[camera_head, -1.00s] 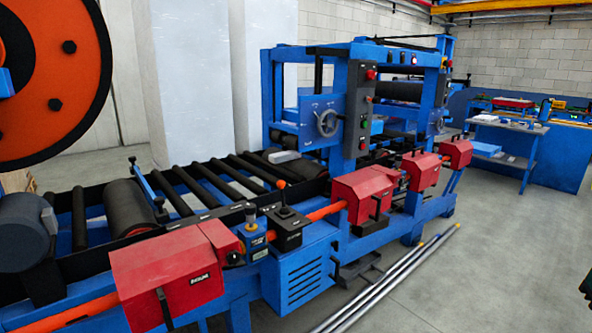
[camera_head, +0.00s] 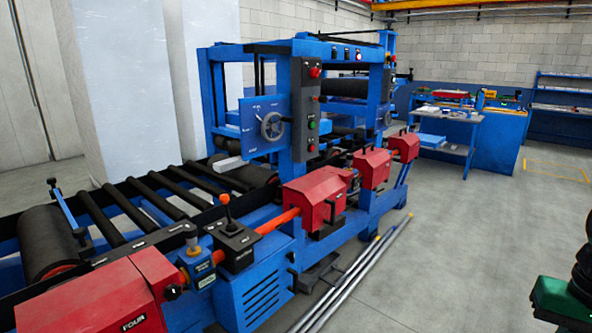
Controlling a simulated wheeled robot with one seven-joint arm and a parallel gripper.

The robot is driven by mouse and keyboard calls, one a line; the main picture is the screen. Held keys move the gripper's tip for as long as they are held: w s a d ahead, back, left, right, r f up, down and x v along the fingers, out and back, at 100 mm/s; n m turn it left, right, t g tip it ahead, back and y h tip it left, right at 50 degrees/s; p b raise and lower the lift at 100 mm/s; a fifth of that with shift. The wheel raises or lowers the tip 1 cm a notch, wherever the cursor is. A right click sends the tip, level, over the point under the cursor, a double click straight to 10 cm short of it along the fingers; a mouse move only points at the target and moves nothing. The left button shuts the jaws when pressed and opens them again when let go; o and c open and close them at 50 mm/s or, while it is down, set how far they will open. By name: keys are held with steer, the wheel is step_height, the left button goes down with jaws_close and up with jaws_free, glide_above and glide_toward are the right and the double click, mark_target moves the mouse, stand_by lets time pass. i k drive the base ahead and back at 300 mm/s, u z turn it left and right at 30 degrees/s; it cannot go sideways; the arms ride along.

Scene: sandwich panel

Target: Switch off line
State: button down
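The blue production line (camera_head: 262,295) runs from the lower left to the middle of the picture. A dark control panel (camera_head: 306,110) with a red knob at its top and red and green buttons below is on the blue upright, right of a handwheel (camera_head: 272,126). A black box (camera_head: 232,243) with an upright, orange-topped lever (camera_head: 229,208) sits on the near side of the line. Small buttons and a lit lamp (camera_head: 358,55) are on the top beam. My gripper is not visible.
Red housings (camera_head: 314,198) stick out along the near side. Long metal bars (camera_head: 362,265) lie on the floor beside the line. The grey floor (camera_head: 465,255) to the right is mostly clear. A green and black object (camera_head: 562,305) is cut off at the lower right. Blue workbenches (camera_head: 484,141) stand behind.

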mark_target(316, 73)
steer(key=z, duration=2)
steer(key=i, duration=2.2)
steer(key=u, duration=2.7)
